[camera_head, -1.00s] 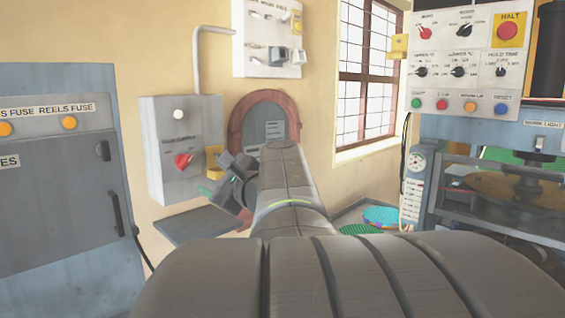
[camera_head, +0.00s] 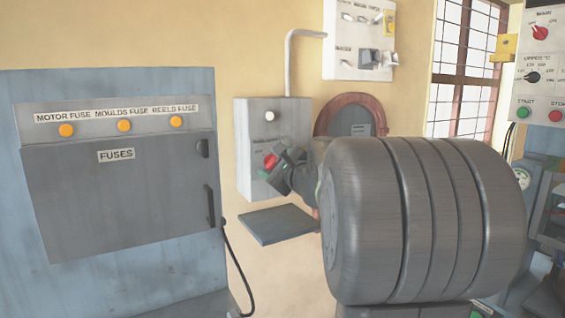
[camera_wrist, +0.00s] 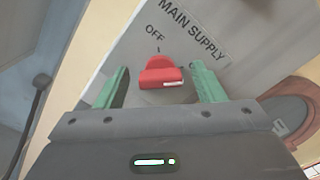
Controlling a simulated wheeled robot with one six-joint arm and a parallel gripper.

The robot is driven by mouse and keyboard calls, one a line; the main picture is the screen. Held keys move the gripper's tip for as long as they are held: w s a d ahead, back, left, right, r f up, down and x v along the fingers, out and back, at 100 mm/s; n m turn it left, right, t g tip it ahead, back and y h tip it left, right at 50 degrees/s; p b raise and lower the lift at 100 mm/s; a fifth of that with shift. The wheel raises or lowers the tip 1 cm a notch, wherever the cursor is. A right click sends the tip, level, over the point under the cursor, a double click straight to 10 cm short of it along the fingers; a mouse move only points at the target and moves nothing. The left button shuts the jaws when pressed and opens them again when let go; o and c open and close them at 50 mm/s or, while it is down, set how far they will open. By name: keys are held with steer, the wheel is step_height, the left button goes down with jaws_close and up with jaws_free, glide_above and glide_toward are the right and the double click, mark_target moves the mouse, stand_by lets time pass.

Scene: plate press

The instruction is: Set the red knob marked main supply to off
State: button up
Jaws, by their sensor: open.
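The red main supply knob (camera_wrist: 161,74) shows in the wrist view on a grey panel (camera_wrist: 130,45) lettered MAIN SUPPLY, with OFF printed at its upper left. A white mark on the knob lies toward its right side, away from OFF. Another label at the right is mostly hidden behind a finger. My gripper (camera_wrist: 160,71) is open, with one green finger on each side of the knob and a gap to both. In the head view the knob (camera_head: 270,161) is on the wall box (camera_head: 245,140), with my gripper (camera_head: 281,172) close in front of it.
A grey shelf (camera_head: 275,226) juts out below the box. The blue fuse cabinet (camera_head: 120,200) with a handle stands at the left. A switch panel (camera_head: 345,58) hangs above, and an arched wooden frame (camera_head: 350,106) is to the right.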

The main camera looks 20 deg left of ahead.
steer(key=c, duration=1)
steer(key=shift+f+n+b, duration=0.1)
steer(key=shift+n+b, duration=0.2)
steer(key=shift+b, duration=0.05)
steer(key=n+b, duration=0.3)
steer(key=b, duration=0.1)
steer(key=shift+a+f, duration=0.1)
steer(key=shift+f, duration=0.1)
steer(key=n+b, duration=0.4)
steer(key=shift+f+n, duration=0.1)
steer(key=shift+n, duration=0.3)
steer(key=n+b, duration=0.4)
steer(key=shift+f+n+b, duration=0.1)
steer(key=shift+n+b, duration=0.2)
steer(key=shift+b, duration=0.1)
steer(key=n+b, duration=0.4)
steer(key=shift+n, duration=0.4)
